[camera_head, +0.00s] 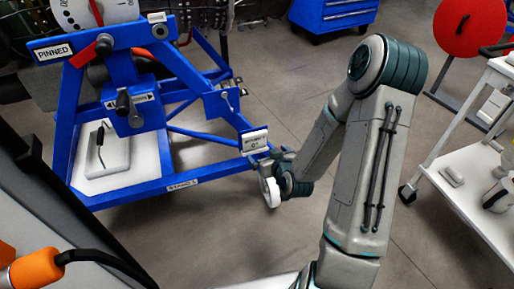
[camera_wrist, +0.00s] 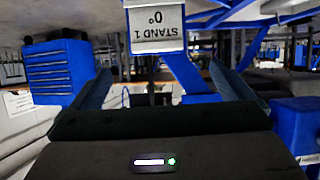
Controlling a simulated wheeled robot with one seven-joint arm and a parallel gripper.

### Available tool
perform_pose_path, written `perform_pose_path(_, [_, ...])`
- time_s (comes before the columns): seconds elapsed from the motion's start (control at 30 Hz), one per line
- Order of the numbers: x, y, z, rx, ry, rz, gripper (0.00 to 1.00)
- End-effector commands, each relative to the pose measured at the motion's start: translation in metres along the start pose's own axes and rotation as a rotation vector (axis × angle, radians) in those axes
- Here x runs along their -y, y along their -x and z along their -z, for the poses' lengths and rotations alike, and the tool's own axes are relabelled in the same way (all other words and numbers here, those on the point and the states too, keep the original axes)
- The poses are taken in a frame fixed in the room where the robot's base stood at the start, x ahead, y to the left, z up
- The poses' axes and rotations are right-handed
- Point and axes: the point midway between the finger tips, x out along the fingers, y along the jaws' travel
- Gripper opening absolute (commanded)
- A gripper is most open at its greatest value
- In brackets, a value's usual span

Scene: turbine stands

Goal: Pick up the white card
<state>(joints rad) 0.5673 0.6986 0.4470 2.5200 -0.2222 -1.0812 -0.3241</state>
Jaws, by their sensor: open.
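The white card (camera_head: 255,141) is on the front right corner of the blue turbine stand (camera_head: 215,170). In the wrist view the card (camera_wrist: 156,30) shows upside down, reading "STAND 1" and "0°". My gripper (camera_head: 272,160) is just below and right of the card in the head view, partly hidden by my own wrist. In the wrist view my gripper (camera_wrist: 165,85) has its two dark fingers apart, with nothing held between them. The card appears beyond the fingers, at the top of the gap. I cannot tell its exact distance.
A white cart (camera_head: 470,180) with small items stands at the right. A blue drawer cabinet (camera_head: 335,14) and a red disc (camera_head: 470,27) are at the back. An orange-handled object (camera_head: 38,268) is at the lower left. Grey floor (camera_head: 225,235) is open in front of the stand.

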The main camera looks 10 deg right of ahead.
Motion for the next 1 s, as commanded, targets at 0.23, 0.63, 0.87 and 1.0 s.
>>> perform_pose_path(0.23, [-0.001, -0.018, -0.008, -0.044, -0.019, -0.008, 1.00])
perform_pose_path(0.63, [-0.002, -0.086, -0.005, -0.042, -0.018, -0.010, 1.00])
perform_pose_path(0.87, [-0.003, -0.103, -0.004, -0.042, -0.019, -0.009, 1.00])
perform_pose_path(1.0, [-0.005, -0.125, -0.003, -0.042, -0.019, -0.010, 1.00])
